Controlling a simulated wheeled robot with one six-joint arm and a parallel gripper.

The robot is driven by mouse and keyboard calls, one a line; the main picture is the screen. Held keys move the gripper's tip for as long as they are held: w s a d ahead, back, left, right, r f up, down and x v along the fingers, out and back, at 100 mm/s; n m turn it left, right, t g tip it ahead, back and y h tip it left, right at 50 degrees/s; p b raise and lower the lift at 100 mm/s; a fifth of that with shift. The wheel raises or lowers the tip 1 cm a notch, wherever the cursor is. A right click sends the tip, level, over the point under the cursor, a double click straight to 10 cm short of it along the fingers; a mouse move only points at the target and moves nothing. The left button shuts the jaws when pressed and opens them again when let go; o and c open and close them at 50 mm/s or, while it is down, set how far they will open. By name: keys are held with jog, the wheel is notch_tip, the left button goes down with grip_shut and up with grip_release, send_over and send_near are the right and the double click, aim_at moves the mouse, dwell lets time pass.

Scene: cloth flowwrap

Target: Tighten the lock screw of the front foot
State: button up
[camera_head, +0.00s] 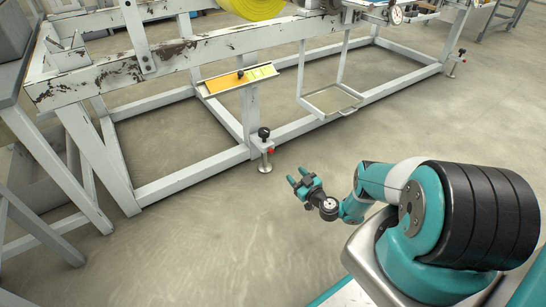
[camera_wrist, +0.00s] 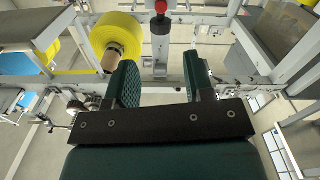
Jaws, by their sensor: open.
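The machine's white frame (camera_head: 190,184) runs behind the foot. A tilted panel (camera_head: 238,79) sits above it, and a hanging tray (camera_head: 331,99) is to the right. Another foot (camera_head: 455,64) stands far right. The floor (camera_head: 190,240) in front is clear.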

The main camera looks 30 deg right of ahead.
aim_at(272, 152)
jog(key=w+b, duration=0.3)
jog(key=w, duration=0.2)
jog(key=w+b, duration=0.3)
jog(key=w, duration=0.1)
jog(key=w+b, duration=0.4)
jog(key=w, duration=0.1)
jog(key=shift+w+a+f, duration=0.2)
jog(key=shift+w+a, duration=0.15)
jog(key=shift+w+r, duration=0.15)
jog(key=shift+w, duration=0.2)
grip_shut()
